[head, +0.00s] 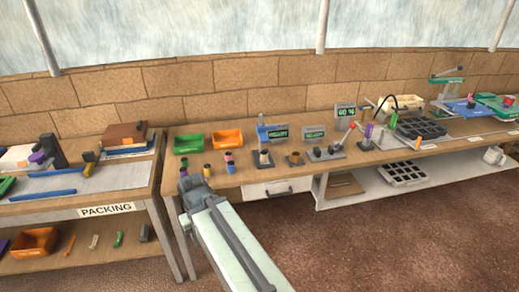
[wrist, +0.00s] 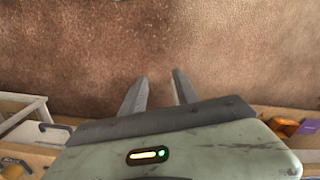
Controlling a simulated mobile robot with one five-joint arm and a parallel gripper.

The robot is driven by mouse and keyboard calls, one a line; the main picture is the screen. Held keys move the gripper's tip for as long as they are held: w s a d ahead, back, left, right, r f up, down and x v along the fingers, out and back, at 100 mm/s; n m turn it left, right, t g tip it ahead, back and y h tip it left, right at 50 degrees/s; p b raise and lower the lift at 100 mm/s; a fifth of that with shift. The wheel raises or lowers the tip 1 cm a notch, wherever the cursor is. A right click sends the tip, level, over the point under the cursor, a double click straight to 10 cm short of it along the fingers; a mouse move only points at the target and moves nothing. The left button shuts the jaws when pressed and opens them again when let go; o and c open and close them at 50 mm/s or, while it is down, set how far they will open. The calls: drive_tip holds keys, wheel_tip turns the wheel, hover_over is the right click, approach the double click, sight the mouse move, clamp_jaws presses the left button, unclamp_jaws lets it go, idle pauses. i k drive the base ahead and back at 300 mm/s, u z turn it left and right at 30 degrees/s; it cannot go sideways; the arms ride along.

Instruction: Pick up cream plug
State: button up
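My gripper (head: 184,176) reaches over the front left of the long wooden bench (head: 355,160) in the head view. In the wrist view its two fingers (wrist: 160,78) are spread apart with nothing between them, over brown floor. No plug shows clearly in the wrist view.
A green bin (head: 188,145) and an orange bin (head: 227,139) stand behind the plugs. A packing bench (head: 70,195) stands left across a narrow gap. Open floor (head: 400,230) lies in front.

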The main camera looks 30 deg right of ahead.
sight(264, 154)
drive_tip(key=i, duration=1.05)
drive_tip(key=u, duration=0.05)
